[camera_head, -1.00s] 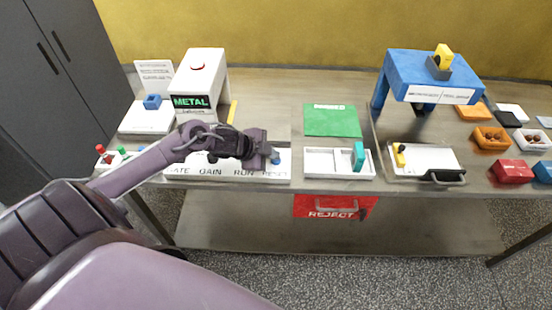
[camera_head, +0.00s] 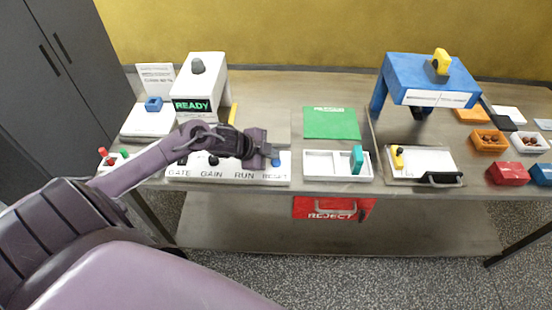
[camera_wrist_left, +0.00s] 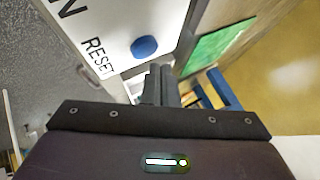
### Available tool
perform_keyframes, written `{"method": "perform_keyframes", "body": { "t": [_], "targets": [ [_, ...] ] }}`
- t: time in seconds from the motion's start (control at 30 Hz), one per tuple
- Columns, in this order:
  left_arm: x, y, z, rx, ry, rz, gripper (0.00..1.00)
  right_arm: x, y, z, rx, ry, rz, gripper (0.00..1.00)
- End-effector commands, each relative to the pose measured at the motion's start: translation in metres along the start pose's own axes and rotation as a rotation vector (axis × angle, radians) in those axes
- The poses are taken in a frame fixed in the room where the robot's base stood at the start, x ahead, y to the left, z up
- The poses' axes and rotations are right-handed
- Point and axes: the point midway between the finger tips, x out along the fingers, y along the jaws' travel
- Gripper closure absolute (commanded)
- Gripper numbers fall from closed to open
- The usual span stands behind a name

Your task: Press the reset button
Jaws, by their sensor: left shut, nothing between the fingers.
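The reset button is a blue round knob (camera_head: 276,162) at the right end of a white control panel (camera_head: 228,174) lettered GATE, GAIN, RUN and RESET. It also shows in the left wrist view (camera_wrist_left: 144,47), beside the RESET lettering. My left gripper (camera_head: 272,153) is shut and empty, just behind and above the button. In the left wrist view its fingertips (camera_wrist_left: 160,72) are close to the button, with a small gap in the picture. The white metal detector (camera_head: 200,78) shows READY in green, with a grey lamp (camera_head: 197,66) on top. My right gripper is not in view.
A white divided tray (camera_head: 322,164) with a teal block (camera_head: 356,159) stands right of the panel. A green mat (camera_head: 331,122) lies behind it. A blue arch (camera_head: 430,78) stands further right.

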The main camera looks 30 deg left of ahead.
Motion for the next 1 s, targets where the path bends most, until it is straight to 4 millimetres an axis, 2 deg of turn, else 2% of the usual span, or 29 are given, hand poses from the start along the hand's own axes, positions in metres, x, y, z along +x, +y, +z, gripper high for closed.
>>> {"method": "perform_keyframes", "body": {
  "t": [0.27, 0.77, 1.0],
  "targets": [
    [-0.001, -0.001, -0.001, 0.000, 0.000, -0.001, 1.00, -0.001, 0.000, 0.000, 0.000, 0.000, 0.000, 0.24],
    [-0.034, -0.025, -0.025, 0.001, 0.001, -0.001, 1.00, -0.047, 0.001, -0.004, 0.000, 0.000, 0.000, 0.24],
    [-0.035, -0.025, -0.025, 0.000, 0.001, -0.001, 1.00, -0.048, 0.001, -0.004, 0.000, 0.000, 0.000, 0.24]
  ]
}}
